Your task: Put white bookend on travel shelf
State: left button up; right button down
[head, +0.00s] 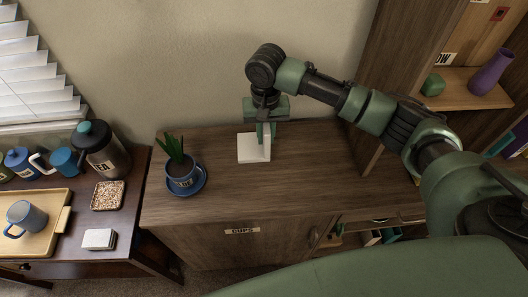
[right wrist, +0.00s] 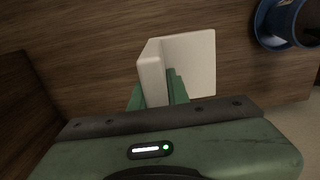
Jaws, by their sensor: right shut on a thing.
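The white bookend (head: 252,149) is on the brown cabinet top, near the wall. Its flat base and upright plate also show in the right wrist view (right wrist: 190,62). My right gripper (head: 264,132) points down at it and is shut on its upright plate, with a green finger on either side in the right wrist view (right wrist: 160,88). Whether the base touches the wood I cannot tell. Which part is the travel shelf I cannot tell; a wooden shelf (head: 455,95) stands at the right. My left gripper is not in view.
A potted plant (head: 181,171) on a blue saucer (head: 186,191) stands left of the bookend. The cabinet top (head: 290,185) is clear in front and to the right.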

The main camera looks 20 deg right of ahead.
notch_tip(320, 180, down, 3)
jog(key=shift+f, duration=0.7)
notch_tip(320, 180, down, 4)
jog(key=shift+r, duration=0.1)
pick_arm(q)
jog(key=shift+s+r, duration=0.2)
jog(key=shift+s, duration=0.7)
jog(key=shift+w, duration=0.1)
pick_arm(e)
jog(key=c, duration=1.4)
grip_release()
jog(key=shift+s+f, duration=0.1)
jog(key=shift+f, duration=0.1)
jog(key=shift+o, duration=0.2)
